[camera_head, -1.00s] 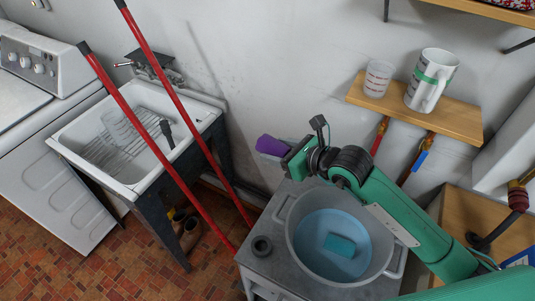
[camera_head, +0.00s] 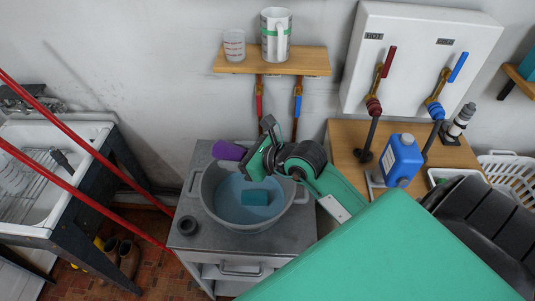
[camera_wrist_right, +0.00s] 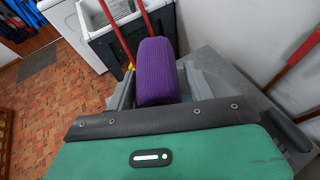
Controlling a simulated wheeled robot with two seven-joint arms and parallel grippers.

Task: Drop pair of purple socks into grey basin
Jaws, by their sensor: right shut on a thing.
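The purple socks (camera_head: 229,151) are a rolled bundle held in my right gripper (camera_head: 247,158), above the back left rim of the grey basin. In the right wrist view the socks (camera_wrist_right: 158,72) stick out between the fingers of the right gripper (camera_wrist_right: 160,98). The grey basin (camera_head: 208,188) stands on a grey metal cabinet and holds bluish water with a teal block (camera_head: 255,197) in it. The right gripper and wrist cover part of the basin's back rim. My left gripper is not in view.
Red poles (camera_head: 85,150) lean over the white sink (camera_head: 90,131) at left. A wooden shelf (camera_head: 245,66) with two cups is above. A blue bottle (camera_head: 401,160) stands on the wooden counter at right.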

